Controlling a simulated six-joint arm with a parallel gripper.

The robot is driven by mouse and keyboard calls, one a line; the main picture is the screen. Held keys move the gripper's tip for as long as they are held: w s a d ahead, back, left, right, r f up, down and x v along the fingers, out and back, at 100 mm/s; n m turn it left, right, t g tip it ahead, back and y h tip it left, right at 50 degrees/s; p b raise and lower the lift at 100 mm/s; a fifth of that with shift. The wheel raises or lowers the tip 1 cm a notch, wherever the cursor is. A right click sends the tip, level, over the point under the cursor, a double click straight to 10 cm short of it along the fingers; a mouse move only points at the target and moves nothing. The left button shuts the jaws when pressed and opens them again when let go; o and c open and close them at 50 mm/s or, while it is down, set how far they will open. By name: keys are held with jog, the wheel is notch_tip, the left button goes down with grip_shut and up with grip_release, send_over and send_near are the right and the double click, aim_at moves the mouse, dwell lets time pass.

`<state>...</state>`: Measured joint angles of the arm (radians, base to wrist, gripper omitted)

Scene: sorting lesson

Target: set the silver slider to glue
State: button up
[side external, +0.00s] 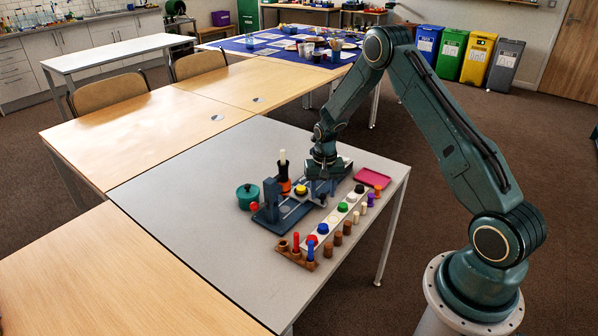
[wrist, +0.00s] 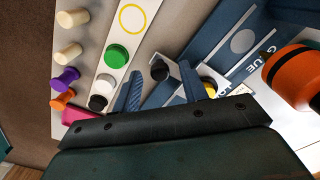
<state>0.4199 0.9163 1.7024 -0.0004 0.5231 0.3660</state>
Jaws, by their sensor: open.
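My gripper (wrist: 160,74) is open in the wrist view, its two blue fingers on either side of a black knob (wrist: 160,70). The knob sits on a pale silvery piece on the blue fixture (wrist: 262,27); I cannot tell for sure that this piece is the silver slider. The word GLUE (wrist: 260,60) is printed on the fixture, to the right of the fingers. In the side external view my gripper (side external: 323,178) is low over the right end of the blue fixture (side external: 270,214) and hides part of it. Contact with the knob cannot be told.
An orange and black bottle (wrist: 291,78) stands right of the fixture in the wrist view. A white strip (side external: 322,232) with coloured knobs runs along the front, with several small pegs beside it. A teal pot (side external: 247,196) and pink tray (side external: 372,177) stand nearby. The table's left part is clear.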

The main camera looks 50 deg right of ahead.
jog(key=shift+f, duration=0.25)
jog(key=shift+c, duration=0.2)
grip_shut()
jog(key=shift+a, duration=4.55)
jog(key=shift+o, duration=0.2)
grip_release()
jog(key=shift+r, duration=0.15)
